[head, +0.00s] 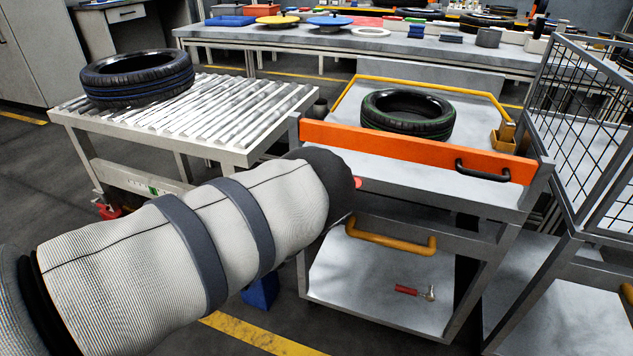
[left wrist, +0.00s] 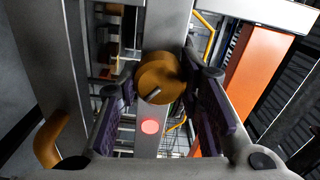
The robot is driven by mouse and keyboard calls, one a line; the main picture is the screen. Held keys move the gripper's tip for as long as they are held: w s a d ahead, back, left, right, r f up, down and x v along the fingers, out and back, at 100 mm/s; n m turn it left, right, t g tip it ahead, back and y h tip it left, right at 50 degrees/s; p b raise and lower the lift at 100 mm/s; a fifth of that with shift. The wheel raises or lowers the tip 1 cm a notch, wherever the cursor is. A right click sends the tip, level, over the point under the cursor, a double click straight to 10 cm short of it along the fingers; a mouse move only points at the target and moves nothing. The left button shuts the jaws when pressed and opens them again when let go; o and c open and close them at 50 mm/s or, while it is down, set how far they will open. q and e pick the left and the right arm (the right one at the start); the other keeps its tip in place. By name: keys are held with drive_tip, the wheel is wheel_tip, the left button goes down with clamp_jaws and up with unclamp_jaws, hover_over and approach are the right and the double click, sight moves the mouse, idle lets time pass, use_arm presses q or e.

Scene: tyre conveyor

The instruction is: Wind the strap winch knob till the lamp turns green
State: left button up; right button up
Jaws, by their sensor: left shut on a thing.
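The round ochre winch knob (left wrist: 160,76) with a pale bar mark on its face shows in the left wrist view, between the fingers of my left gripper (left wrist: 158,90). The gripper is shut on the knob. The lamp (left wrist: 150,127) beside it glows red; its edge also shows red in the head view (head: 358,183), just right of my dark wrist. In the head view my left forearm and wrist hide the knob and the gripper fingers. My right gripper is in neither view.
A cart with an orange front board (head: 410,150) carries a tyre (head: 408,114). A roller table (head: 225,110) with another tyre (head: 138,77) stands left. A wire cage (head: 590,130) stands right. A red-handled tool (head: 415,291) lies on the cart's lower shelf.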

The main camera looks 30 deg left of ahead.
use_arm(q)
drive_tip(key=o, duration=1.2)
drive_tip(key=shift+s, duration=0.15)
drive_tip(key=v, duration=1.1)
drive_tip(key=shift+s+d, duration=0.15)
drive_tip(key=shift+s, duration=0.25)
